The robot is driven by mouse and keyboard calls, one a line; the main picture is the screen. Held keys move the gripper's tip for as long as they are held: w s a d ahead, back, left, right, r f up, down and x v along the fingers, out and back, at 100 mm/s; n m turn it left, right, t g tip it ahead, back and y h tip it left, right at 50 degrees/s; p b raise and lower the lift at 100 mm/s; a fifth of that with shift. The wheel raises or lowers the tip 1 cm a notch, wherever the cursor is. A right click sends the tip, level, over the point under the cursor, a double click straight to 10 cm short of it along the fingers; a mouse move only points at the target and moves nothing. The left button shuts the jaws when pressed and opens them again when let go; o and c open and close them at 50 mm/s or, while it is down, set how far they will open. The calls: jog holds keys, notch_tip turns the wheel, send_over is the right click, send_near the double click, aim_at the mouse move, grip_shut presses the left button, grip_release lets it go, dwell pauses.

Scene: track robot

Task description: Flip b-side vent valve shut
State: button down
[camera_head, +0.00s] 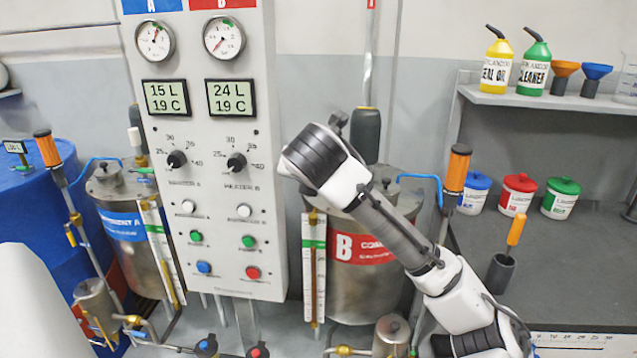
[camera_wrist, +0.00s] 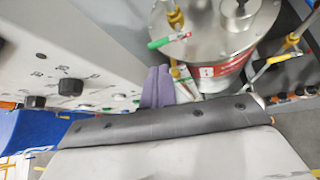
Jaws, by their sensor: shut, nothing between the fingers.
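The B tank (camera_head: 365,285) is a steel drum with a red label, behind my arm in the head view. In the wrist view, its metal lid (camera_wrist: 205,40) is at the top. A brass fitting (camera_wrist: 176,18) stands on the lid, with a green lever-like piece (camera_wrist: 168,41) beside it. I cannot tell for sure whether this is the vent valve. My gripper (camera_wrist: 157,85) shows its fingers together, empty, below the green piece in the picture; contact is not visible. In the head view my wrist hides much of the lid, and the fingertips are not clear.
The control panel (camera_head: 212,215) with gauges, displays and knobs stands close left of my wrist. A blue pipe (camera_head: 420,178) and an orange-topped handle (camera_head: 457,168) are right of the B tank. Bottles and tubs line the shelf and bench (camera_head: 590,250) at right.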

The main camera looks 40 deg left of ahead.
jog(key=shift+v, duration=1.65)
jog(key=shift+s+a, duration=0.1)
